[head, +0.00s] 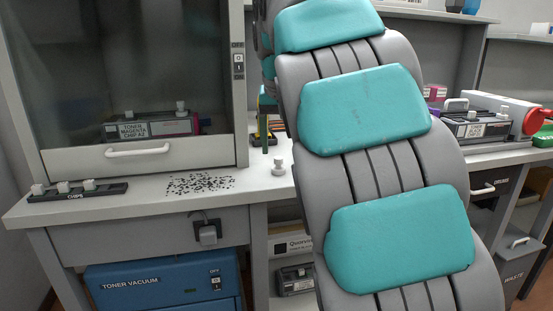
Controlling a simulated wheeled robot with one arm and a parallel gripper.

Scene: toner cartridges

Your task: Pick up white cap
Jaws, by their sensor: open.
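A small white cap (278,166) stands upright on the light worktop, just left of my large grey and teal arm. My gripper (265,138) is mostly hidden behind my arm. Only a narrow greenish finger shows, pointing down above and slightly left of the cap, apart from it in the picture. The gripper is open, and I see nothing held in it. Similar white caps stand on the black CHIPS strip (105,191) at the left front of the worktop. Another sits on the toner magenta cartridge (160,126) behind the glass.
A glass-fronted cabinet (140,150) with a white handle stands at the back left. Dark toner specks (200,184) lie on the worktop. A blue toner vacuum (160,285) is below. A printer cartridge (478,127) and a red and white cylinder (515,115) are at the right. My arm blocks the centre.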

